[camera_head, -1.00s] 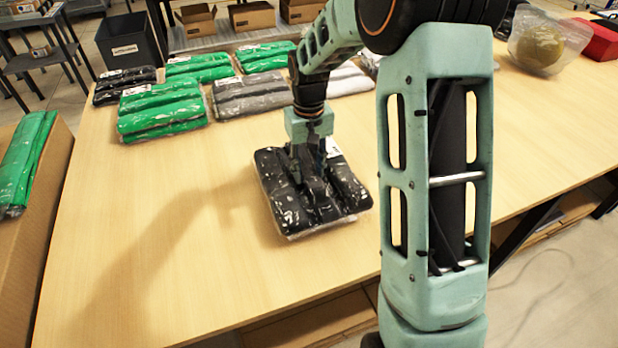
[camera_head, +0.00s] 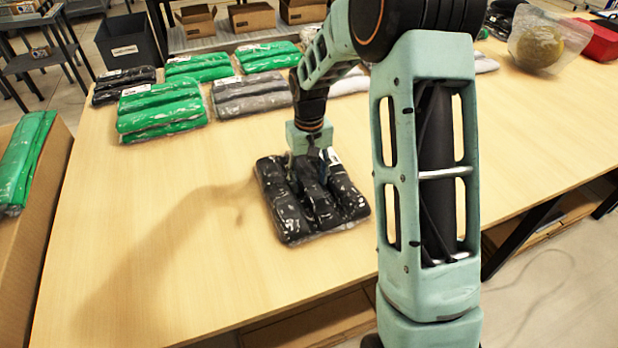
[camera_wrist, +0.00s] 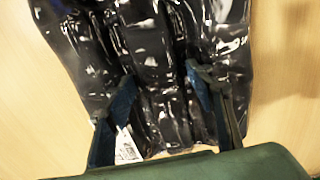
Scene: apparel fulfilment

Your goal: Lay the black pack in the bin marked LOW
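The black pack (camera_head: 280,215), folded black cloth in clear plastic, is at the middle of the table, under my gripper (camera_head: 308,165). In the wrist view, my two fingers (camera_wrist: 160,88) straddle the middle fold of the pack (camera_wrist: 85,45) near one end and press into it; the gripper is closed on that fold. A white label (camera_wrist: 127,146) shows by one finger. I cannot tell whether the pack is clear of the table. A dark bin (camera_head: 127,42) with a white label stands beyond the table at the back left; its lettering is too small to read.
Green packs (camera_head: 158,110), a grey pack (camera_head: 250,97) and another black pack (camera_head: 122,85) lie along the far side. A clear bag with a round yellowish thing (camera_head: 538,45) and a red box (camera_head: 598,40) are at the right. The table's left front is clear.

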